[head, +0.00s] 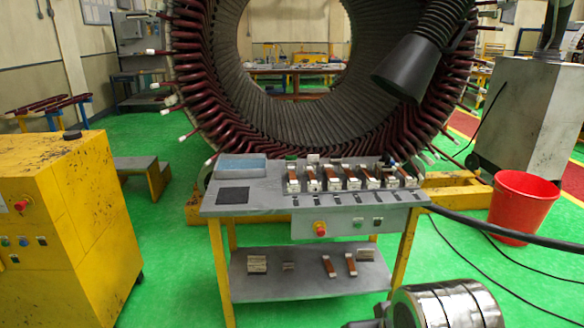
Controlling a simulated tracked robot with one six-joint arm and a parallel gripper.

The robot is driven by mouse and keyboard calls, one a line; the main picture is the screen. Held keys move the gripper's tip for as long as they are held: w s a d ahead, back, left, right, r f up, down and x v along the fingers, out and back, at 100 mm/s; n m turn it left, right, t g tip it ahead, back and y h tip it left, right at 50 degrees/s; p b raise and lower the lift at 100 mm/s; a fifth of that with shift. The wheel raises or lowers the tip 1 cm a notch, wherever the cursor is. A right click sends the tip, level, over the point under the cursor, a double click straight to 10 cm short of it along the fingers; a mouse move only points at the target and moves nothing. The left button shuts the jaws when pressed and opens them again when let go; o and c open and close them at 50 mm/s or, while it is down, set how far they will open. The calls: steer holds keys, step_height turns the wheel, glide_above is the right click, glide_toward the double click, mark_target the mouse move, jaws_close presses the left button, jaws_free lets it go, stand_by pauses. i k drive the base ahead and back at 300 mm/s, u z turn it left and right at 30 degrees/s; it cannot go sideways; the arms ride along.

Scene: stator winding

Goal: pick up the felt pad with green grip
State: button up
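I cannot pick out the felt pad with green grip for sure. A small greenish piece (291,157) shows at the back of the grey workbench (265,203), behind the leftmost coil piece. It is too small to tell what it is, and other small pale pieces lie to its right, partly hidden by the row of coil pieces. A metallic cylinder of my arm (445,305) shows at the bottom right, in front of the bench and apart from it. My gripper's fingers are not visible.
Several upright brown-and-white coil pieces (332,178) stand along the bench, near a blue-grey pad (241,167) and black square (233,196). The big stator (195,110) and a dark nozzle (408,68) are behind. A yellow cabinet (65,215) stands left, a red bucket (522,205) right.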

mark_target(290, 159)
steer(key=k, duration=0.6)
steer(key=z, duration=0.35)
steer(key=i, duration=2.7)
steer(key=u, duration=0.1)
